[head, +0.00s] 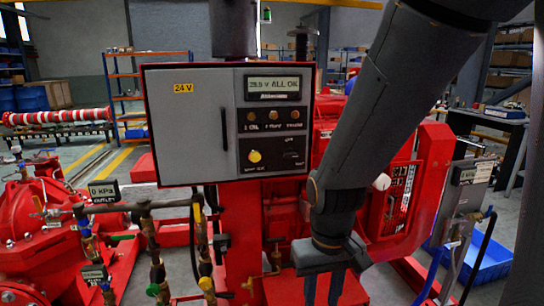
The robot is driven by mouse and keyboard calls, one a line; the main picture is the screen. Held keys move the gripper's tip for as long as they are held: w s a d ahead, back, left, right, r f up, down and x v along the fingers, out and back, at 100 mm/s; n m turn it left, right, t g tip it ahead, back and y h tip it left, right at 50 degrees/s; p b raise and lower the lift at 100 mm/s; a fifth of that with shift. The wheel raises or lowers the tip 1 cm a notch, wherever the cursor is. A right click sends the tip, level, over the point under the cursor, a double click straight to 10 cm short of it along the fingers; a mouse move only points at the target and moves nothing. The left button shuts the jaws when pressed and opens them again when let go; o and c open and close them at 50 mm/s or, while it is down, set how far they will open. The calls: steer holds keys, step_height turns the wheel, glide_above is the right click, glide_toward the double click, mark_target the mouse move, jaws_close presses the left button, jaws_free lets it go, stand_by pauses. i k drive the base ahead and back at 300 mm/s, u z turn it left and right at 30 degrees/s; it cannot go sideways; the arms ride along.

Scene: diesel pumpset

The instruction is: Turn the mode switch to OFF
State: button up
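The grey control panel (219,125) with a red frame stands at the centre of the head view. Low on its right side are a yellow knob (255,156) and a small dark switch (291,154). The dark switch looks like the mode switch, but its labels and pointer position are too small to read. The display (274,86) reads about "ALL OK" with a voltage. My gripper (322,288) hangs fingers down at the bottom, below and right of the panel. Its two fingers are apart with nothing seen between them. Their tips are near the picture's lower edge.
Several small indicators (274,120) sit under the display. The red engine (345,175) stands behind my arm. A grey box (466,187) on a stand and a blue tray (483,261) are at right.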

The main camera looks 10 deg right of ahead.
mark_target(288, 154)
steer(key=u, duration=0.05)
steer(key=k, duration=1.05)
steer(key=z, duration=0.3)
steer(key=i, duration=0.55)
steer(key=u, duration=0.25)
